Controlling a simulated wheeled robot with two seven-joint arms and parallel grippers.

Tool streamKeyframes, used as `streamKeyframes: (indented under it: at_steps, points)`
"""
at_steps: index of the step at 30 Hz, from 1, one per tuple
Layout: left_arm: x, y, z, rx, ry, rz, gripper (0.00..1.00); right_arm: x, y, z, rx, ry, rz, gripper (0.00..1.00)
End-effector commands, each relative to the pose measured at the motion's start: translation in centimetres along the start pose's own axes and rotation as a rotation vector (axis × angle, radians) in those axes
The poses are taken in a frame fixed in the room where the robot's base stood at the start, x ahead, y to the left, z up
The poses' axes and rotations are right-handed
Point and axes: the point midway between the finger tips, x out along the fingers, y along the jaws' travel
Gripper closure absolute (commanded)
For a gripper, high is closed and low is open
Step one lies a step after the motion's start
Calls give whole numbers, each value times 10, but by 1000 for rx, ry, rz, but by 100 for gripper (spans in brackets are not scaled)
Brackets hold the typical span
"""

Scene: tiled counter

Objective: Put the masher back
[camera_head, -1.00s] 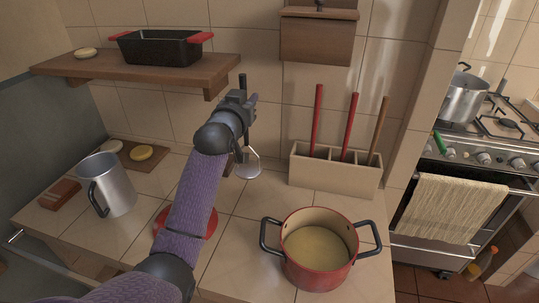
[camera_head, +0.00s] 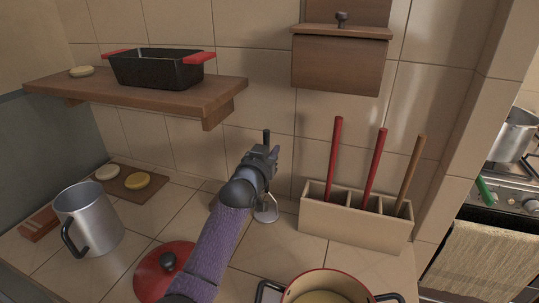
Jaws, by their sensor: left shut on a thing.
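The masher (camera_head: 266,209) is in my left gripper (camera_head: 264,163). Its dark handle end sticks up above the fingers and its metal head hangs below, just above or at the counter; I cannot tell if it touches. My left gripper is shut on the handle, left of the beige utensil holder (camera_head: 352,234). The holder has compartments and holds two red-handled tools (camera_head: 335,158) and a wooden-handled one (camera_head: 410,175). My right gripper is not in view.
A red pot (camera_head: 325,274) stands in front of the holder. A red lid (camera_head: 150,272) lies left of my arm, near a metal jug (camera_head: 88,220). A wooden shelf (camera_head: 140,95) with a black pan (camera_head: 158,69) hangs at upper left. A wooden box (camera_head: 338,65) hangs above the holder.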

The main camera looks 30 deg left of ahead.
Motion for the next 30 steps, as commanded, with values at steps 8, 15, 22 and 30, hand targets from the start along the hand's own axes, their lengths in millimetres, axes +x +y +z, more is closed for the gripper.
streamKeyframes:
  at_steps: [8,15,22,30]
  points:
    - [0,0,1,0,1,0,56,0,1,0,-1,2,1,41]
    - [0,0,1,0,0,0,40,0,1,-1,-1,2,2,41]
    - [-10,0,-2,0,-1,1,40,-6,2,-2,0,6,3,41]
    - [-77,0,-4,0,-2,1,40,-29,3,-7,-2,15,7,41]
